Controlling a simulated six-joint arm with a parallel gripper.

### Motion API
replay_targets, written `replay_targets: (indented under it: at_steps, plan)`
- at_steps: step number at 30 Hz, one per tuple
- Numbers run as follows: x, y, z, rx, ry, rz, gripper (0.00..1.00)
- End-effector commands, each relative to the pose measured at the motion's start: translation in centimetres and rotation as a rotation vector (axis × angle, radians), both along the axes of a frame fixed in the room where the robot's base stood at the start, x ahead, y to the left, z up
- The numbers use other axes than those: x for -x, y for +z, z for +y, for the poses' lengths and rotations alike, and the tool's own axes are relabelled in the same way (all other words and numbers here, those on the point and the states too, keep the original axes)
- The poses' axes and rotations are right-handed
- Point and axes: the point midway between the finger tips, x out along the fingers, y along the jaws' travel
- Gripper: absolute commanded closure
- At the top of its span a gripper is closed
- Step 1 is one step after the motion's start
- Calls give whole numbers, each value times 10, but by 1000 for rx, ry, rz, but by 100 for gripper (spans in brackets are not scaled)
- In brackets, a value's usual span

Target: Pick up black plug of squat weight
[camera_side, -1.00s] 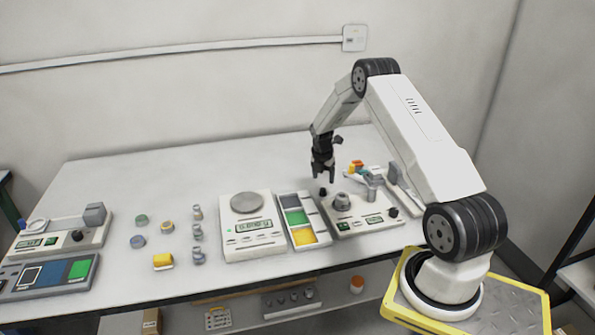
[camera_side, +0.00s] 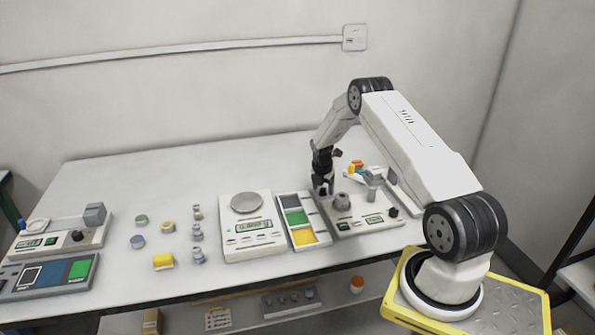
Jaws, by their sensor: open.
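My gripper (camera_side: 323,189) points down at the back left corner of the right-hand device (camera_side: 352,222), with its jaws open. Its fingertips are at the spot of the small black plug, which is now mostly hidden by the dark fingers; I cannot tell whether they touch it. A squat grey weight (camera_side: 342,202) sits on the device just right of the gripper.
A tray with coloured compartments (camera_side: 310,236) and a scale with a round pan (camera_side: 245,203) stand to the left. A grey post (camera_side: 374,184) and coloured blocks (camera_side: 356,167) are close to the right. Several small weights (camera_side: 197,233) stand farther left, with clear table behind.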

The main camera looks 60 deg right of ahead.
Motion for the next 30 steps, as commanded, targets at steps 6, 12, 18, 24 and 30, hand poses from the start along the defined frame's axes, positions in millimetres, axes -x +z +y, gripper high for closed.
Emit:
replay_targets:
  at_steps: [6,12,18,24,30]
  plan:
    - [0,0,0,0,0,0,28]
    - [0,0,0,0,0,0,28]
    - [0,0,0,0,0,0,85]
    - [0,0,0,0,0,0,100]
    - [0,1,0,0,0,0,100]
